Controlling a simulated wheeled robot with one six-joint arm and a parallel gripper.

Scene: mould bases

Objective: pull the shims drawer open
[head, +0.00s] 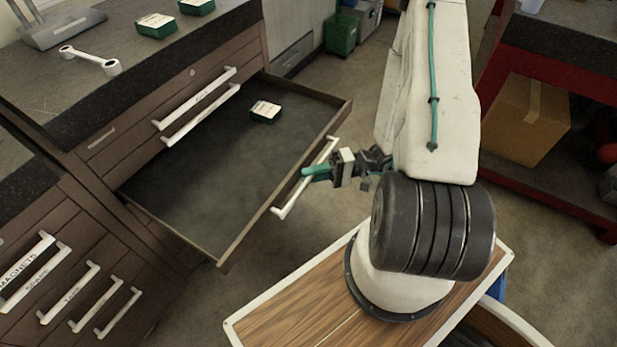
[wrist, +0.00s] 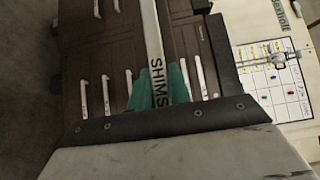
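The shims drawer (head: 190,200) stands far out of the brown cabinet, with a small green and white box (head: 265,112) inside. Its white handle (head: 291,200) is on the drawer front, and the wrist view shows the word SHIMS on the handle bar (wrist: 154,45). My gripper (head: 317,173) is at the middle of this handle. In the wrist view its teal fingers (wrist: 160,88) lie on both sides of the bar, close against it, and appear shut on it. The fingertips' exact contact is partly hidden.
Other closed drawers with white handles (head: 70,293) are at lower left. A red-framed bench (head: 540,60) with a cardboard box (head: 525,118) stands at right. Bare floor lies beyond the drawer.

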